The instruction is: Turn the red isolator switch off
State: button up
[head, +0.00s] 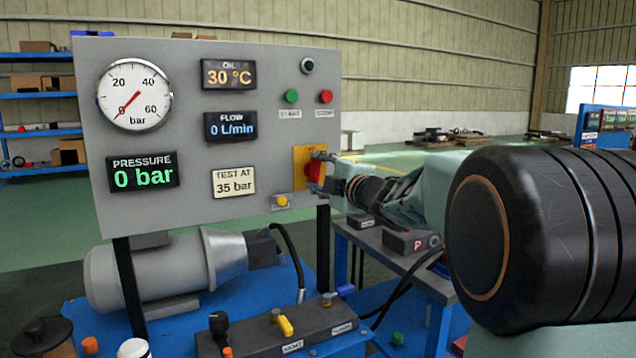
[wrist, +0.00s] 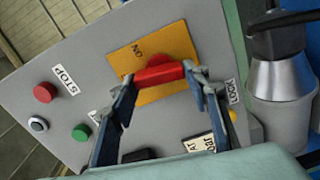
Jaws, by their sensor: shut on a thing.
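The red isolator switch (head: 314,170) sits on a yellow plate (head: 300,158) at the lower right of the grey panel. My gripper (head: 324,180) reaches it from the right and partly hides it in the head view. In the wrist view the red handle (wrist: 160,75) lies between the two fingers of my gripper (wrist: 160,80), one at each end. The gripper is shut on the handle. The word ON shows on the yellow plate (wrist: 150,50) beside the handle. Any OFF mark is not visible.
The panel carries a gauge (head: 135,95), a pressure display (head: 142,173) reading 0 bar, a green button (head: 291,96) and a red stop button (head: 326,97). A yellow knob (head: 282,201) is just below the switch. A side table (head: 385,250) stands below my arm.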

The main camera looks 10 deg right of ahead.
jog(key=shift+f+n+b, duration=0.1)
jog(key=shift+n+b, duration=0.45)
jog(key=shift+n, duration=0.25)
jog(key=o, duration=1.2)
jog(key=shift+c, duration=0.2)
jog(key=shift+s, duration=0.1)
jog(key=v, duration=0.7)
jog(key=shift+s, duration=0.15)
